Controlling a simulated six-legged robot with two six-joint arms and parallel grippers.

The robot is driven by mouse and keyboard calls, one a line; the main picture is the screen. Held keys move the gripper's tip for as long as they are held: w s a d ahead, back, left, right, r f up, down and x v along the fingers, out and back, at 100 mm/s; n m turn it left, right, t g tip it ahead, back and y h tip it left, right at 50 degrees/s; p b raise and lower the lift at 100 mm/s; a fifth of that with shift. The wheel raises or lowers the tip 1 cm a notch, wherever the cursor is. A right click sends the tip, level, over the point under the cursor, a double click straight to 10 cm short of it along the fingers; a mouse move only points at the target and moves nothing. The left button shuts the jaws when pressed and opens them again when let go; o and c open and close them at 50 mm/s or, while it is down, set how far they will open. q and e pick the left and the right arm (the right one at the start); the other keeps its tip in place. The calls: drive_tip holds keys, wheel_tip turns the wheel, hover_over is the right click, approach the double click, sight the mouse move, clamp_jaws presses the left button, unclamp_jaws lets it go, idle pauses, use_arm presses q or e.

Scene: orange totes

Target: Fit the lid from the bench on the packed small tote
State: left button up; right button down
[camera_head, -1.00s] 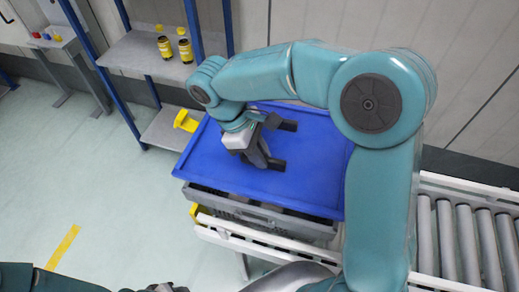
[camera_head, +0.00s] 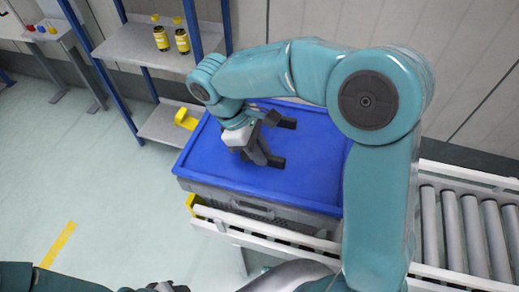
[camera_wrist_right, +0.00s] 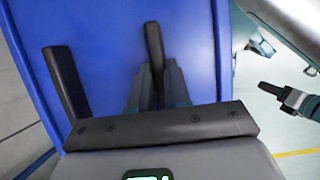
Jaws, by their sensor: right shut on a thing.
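The blue lid (camera_head: 310,180) lies over the top of the grey small tote (camera_head: 240,203), which stands on the roller conveyor. Its near edge looks down against the tote's rim, but I cannot tell whether it is fully seated. My right gripper (camera_head: 282,143) is over the lid's middle and shut on the lid; the exact grip is unclear. The right wrist view shows its dark fingers against the lid's blue face (camera_wrist_right: 110,30). The tote's contents are hidden. My left gripper (camera_head: 165,288) is at the bottom edge, partly cut off, away from the lid.
The conveyor (camera_head: 470,225) runs right, with a white rail (camera_head: 265,238) in front of the tote. A shelf rack (camera_head: 140,48) with dark yellow-topped jars (camera_head: 161,38) stands behind left. A yellow object (camera_head: 186,119) is by the lid's far-left corner. The left floor is open.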

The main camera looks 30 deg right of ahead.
drive_tip(key=shift+f, duration=0.3)
drive_tip(key=shift+f+b, duration=0.5)
idle(0.4)
drive_tip(key=c, duration=1)
unclamp_jaws()
drive_tip(key=p+v, duration=0.2)
drive_tip(key=v, duration=1.4)
drive_tip(key=shift+r+p, duration=0.2)
drive_tip(key=shift+p, duration=0.1)
